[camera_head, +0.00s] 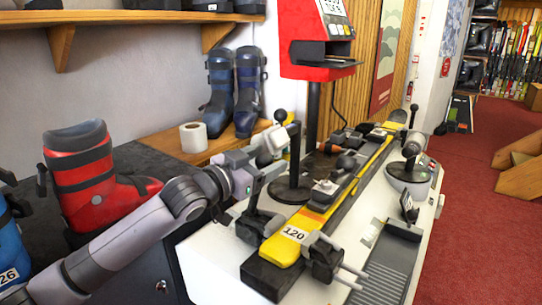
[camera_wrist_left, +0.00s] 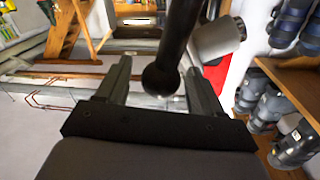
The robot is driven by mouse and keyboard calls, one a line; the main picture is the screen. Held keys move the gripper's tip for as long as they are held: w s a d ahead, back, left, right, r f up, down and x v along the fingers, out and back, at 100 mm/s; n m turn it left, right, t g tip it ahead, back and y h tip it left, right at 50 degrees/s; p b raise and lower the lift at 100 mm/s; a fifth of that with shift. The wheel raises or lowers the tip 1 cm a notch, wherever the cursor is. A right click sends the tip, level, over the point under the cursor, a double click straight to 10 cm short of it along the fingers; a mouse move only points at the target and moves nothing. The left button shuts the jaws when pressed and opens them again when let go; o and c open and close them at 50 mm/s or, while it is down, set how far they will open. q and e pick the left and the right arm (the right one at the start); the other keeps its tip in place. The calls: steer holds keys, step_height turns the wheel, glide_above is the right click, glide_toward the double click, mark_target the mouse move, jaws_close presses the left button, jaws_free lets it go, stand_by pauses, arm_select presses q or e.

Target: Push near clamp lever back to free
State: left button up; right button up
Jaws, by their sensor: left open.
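A yellow ski (camera_head: 325,205) with a "120" label lies along the white bench, held in clamps. The near clamp (camera_head: 258,222) is dark and stands beside the ski's near end, on its left side. Its lever rises toward my left gripper (camera_head: 270,175), which partly hides it in the head view. My left gripper is open, just above the near clamp. In the left wrist view, a black ball knob (camera_wrist_left: 160,80) on a dark rod shows between the open fingers, with gaps on both sides. I cannot tell whether anything touches. My right gripper is not in view.
A black post (camera_head: 295,160) carrying a red machine (camera_head: 318,40) stands just beyond the gripper. A red ski boot (camera_head: 90,175) stands on the dark counter at left, near my arm. A paper roll (camera_head: 193,137) and blue boots (camera_head: 235,90) are behind. A grey tray (camera_head: 388,265) is at right.

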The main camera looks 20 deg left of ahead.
arm_select(q)
steer(key=shift+x, duration=1.1)
jaws_close()
